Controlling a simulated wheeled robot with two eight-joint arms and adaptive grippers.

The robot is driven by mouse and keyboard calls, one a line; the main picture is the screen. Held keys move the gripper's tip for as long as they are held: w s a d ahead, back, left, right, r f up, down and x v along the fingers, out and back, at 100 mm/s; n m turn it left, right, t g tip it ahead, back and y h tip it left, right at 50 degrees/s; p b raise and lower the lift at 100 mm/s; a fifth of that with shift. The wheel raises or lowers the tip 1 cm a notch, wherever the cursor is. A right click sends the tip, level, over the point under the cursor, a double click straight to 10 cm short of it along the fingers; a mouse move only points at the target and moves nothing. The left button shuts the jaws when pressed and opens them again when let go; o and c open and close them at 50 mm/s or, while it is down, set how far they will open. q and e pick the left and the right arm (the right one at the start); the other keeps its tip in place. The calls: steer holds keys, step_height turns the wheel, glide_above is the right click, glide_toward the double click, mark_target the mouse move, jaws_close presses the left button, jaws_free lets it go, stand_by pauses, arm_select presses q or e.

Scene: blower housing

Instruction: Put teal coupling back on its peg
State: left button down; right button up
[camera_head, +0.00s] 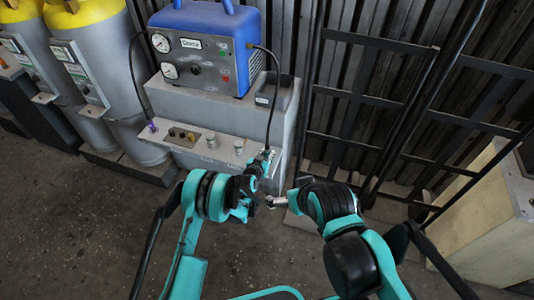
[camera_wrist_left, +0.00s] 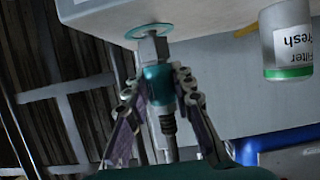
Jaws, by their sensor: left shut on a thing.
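The teal coupling (camera_wrist_left: 158,85) is at the end of a black hose, between the fingers of my left gripper (camera_wrist_left: 160,95), which is shut on it in the left wrist view. Its metal nose meets a metal hex fitting and a teal ring (camera_wrist_left: 133,30) on the pale block face; I cannot tell if it is fully seated. In the head view my left gripper (camera_head: 263,162) is at the right front corner of the grey console (camera_head: 205,152). My right gripper (camera_head: 277,202) is just in front and right, small and partly blurred, its opening unclear.
A blue machine with gauges (camera_head: 205,45) stands on the console. A purple coupling (camera_head: 152,127) and metal pegs (camera_head: 238,147) are on the console ledge. Yellow-topped cylinders (camera_head: 105,60) stand left, a black rack (camera_head: 370,110) right. A filter jar (camera_wrist_left: 287,45) shows in the wrist view.

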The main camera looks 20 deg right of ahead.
mark_target(267, 145)
arm_select(q)
steer(key=shift+f, duration=0.3)
steer(key=c, duration=1.2)
jaws_free()
step_height(267, 145, up, 10)
